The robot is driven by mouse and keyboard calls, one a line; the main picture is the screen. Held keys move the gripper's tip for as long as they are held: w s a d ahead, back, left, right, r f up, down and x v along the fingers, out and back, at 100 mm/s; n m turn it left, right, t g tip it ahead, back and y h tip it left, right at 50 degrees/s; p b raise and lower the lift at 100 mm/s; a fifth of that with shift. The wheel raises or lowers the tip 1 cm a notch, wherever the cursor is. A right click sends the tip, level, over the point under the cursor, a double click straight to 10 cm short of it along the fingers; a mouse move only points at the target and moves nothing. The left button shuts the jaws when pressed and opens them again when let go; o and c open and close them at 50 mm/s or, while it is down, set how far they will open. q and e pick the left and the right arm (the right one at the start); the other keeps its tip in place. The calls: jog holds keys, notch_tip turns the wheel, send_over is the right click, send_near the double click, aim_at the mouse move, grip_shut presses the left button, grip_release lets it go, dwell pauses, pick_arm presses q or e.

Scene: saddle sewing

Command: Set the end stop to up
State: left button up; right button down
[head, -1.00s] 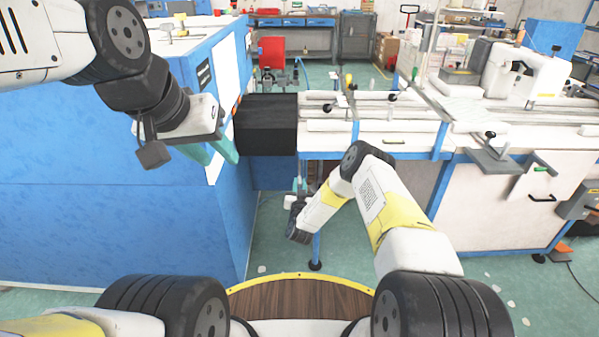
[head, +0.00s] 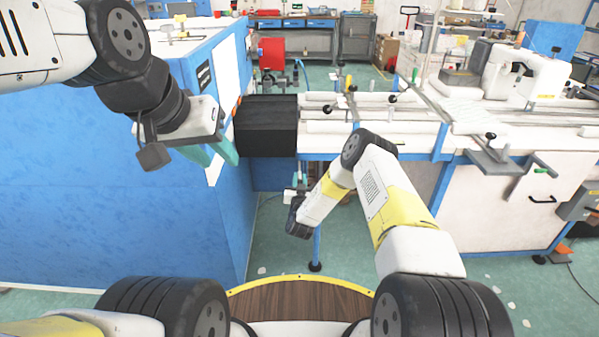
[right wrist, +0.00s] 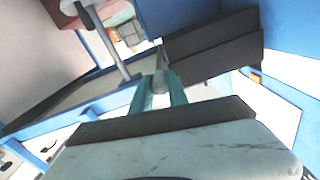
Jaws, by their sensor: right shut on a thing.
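The end stop seems to be the small grey knob-like piece (right wrist: 161,82) between the teal fingers of my right gripper (right wrist: 159,88) in the right wrist view. The fingers are shut on it, beneath the dark pleated box. Whether it is set up or down I cannot tell. In the head view my right gripper (head: 302,172) is below the machine's edge, partly behind my own wrist, and the piece is too small to make out. My left gripper (head: 222,160) is open and empty, at the side of the blue cabinet, left of the black box.
The black box (head: 266,126) sits between the blue cabinet (head: 110,215) and the long white machine bed (head: 400,130). A blue leg (head: 316,243) stands close to my right wrist. A grey rod (right wrist: 110,45) shows left of the fingers in the right wrist view.

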jog(key=shift+w+r, duration=0.1)
jog(key=shift+r, duration=0.2)
jog(key=c, duration=1.3)
grip_release()
jog(key=shift+s+f, duration=0.1)
jog(key=shift+s, duration=0.1)
jog(key=s, duration=0.7)
jog(key=shift+s, duration=0.3)
jog(key=shift+w, duration=0.1)
